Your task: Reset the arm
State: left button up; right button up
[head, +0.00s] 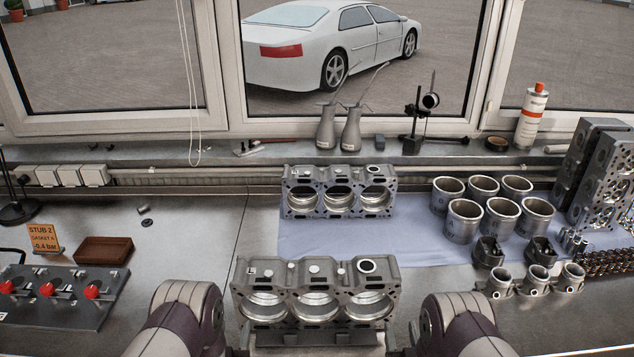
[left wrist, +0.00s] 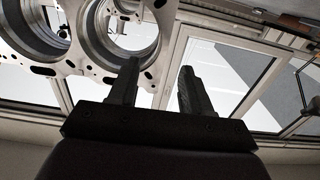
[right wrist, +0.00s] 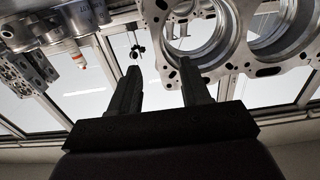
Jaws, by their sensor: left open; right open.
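A grey engine block (head: 243,282) with three large bores stands upright on a dark base (head: 315,338) at the front middle, between my two arms. In the head view my grippers are largely hidden behind my arm links. My left gripper (left wrist: 160,66) is open, with nothing between its fingers; the block (left wrist: 103,60) fills the upper left of the left wrist view. My right gripper (right wrist: 160,66) is open and empty; the block (right wrist: 238,52) is at the upper right of the right wrist view. I cannot tell whether either fingertip touches the block.
A second engine block (head: 338,210) stands behind on a blue mat (head: 330,240). Several cylinder liners (head: 465,222), pistons (head: 538,280) and cylinder heads (head: 610,185) crowd the right. A red-knobbed panel (head: 70,312) and a brown tray (head: 103,251) lie left.

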aim_at(240, 303)
pick_arm(q)
jog(key=w+g, duration=0.1)
jog(key=w+r+g, duration=0.1)
jog(key=w+g, duration=0.1)
jog(key=s+r+g, duration=0.4)
jog(key=s+g, duration=0.2)
jog(key=s, duration=0.4)
jog(key=s+r+g, duration=0.5)
jog(key=s+g, duration=0.2)
jog(key=s, duration=0.3)
jog(key=shift+s, duration=0.35)
pick_arm(e)
jog(key=s+r+g, duration=0.5)
jog(key=s+g, duration=0.3)
jog(key=s, duration=0.1)
jog(key=s+r+g, duration=0.5)
jog(key=s+g, duration=0.3)
jog(key=shift+s, duration=0.35)
pick_arm(q)
jog(key=shift+s+d, duration=0.1)
pick_arm(e)
jog(key=shift+s+r, duration=0.1)
jog(key=shift+r, duration=0.05)
